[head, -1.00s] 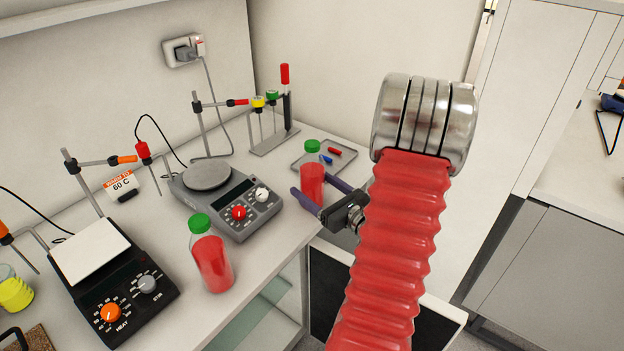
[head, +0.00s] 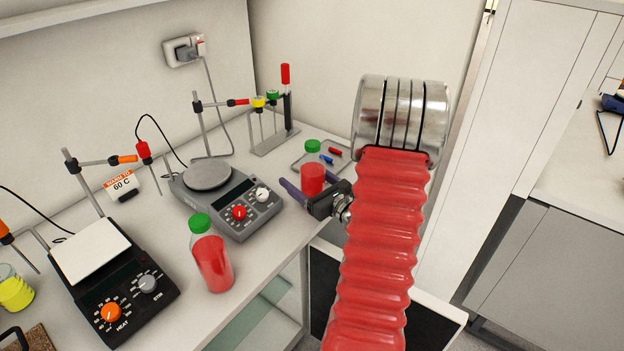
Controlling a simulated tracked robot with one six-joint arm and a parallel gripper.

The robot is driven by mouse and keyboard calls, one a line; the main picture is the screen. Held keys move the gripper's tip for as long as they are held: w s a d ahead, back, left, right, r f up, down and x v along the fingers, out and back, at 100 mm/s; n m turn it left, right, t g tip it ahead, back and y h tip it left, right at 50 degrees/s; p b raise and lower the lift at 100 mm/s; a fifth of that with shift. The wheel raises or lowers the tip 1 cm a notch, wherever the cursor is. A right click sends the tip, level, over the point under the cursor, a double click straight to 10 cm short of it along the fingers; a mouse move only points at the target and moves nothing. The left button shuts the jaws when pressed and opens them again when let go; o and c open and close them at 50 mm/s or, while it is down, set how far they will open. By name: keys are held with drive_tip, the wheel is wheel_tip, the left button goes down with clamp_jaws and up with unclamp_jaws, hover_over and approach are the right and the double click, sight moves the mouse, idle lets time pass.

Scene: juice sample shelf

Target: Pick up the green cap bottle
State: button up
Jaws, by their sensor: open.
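Two clear bottles with red juice and green caps stand upright on the white bench. The nearer green cap bottle (head: 211,262) stands at the front edge, left of my arm. The farther green cap bottle (head: 312,178) stands by the small grey tray. My gripper (head: 293,190) is open at the farther bottle, its dark purple fingers reaching left. One finger passes in front of this bottle's lower part, and the other is partly hidden behind it. I cannot tell whether either finger touches it.
A hotplate with a grey round top (head: 207,176) stands left of the farther bottle. A black hotplate (head: 137,285) is at the front left. The grey tray (head: 309,157) holds a red and a blue piece. A rack (head: 274,143) stands behind.

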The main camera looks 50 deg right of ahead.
drive_tip(key=shift+c, duration=0.5)
drive_tip(key=c, duration=1.5)
